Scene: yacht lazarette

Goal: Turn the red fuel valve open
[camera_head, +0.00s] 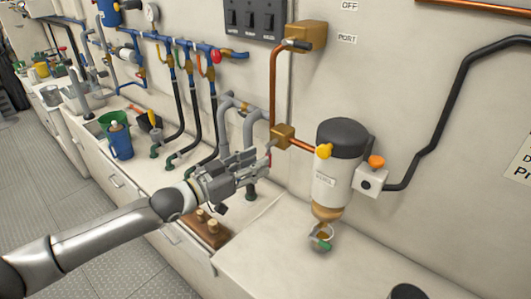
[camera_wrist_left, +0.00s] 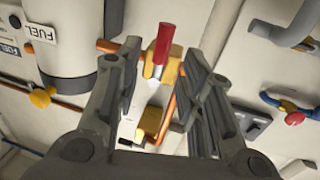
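The red fuel valve handle (camera_wrist_left: 163,44) with a silver stem sits on a brass valve body (camera_wrist_left: 172,65) in the left wrist view. In the head view the brass body (camera_head: 283,136) is on the copper pipe left of the white filter canister (camera_head: 335,180). Only a sliver of the red handle (camera_head: 269,158) shows there, at my fingertips. My left gripper (camera_head: 258,168) is open. In the wrist view its fingers stand on either side of the handle, with gaps visible on both sides. Whether the handle lies fully between the fingertips in depth is unclear. My right gripper is not in view.
The canister has a yellow knob (camera_head: 324,151), and an orange knob (camera_head: 376,162) sits on a box to its right. A red knob (camera_head: 216,57) is on the blue pipes. Grey bent pipes (camera_head: 250,128) stand close behind the gripper. The counter front right is mostly clear.

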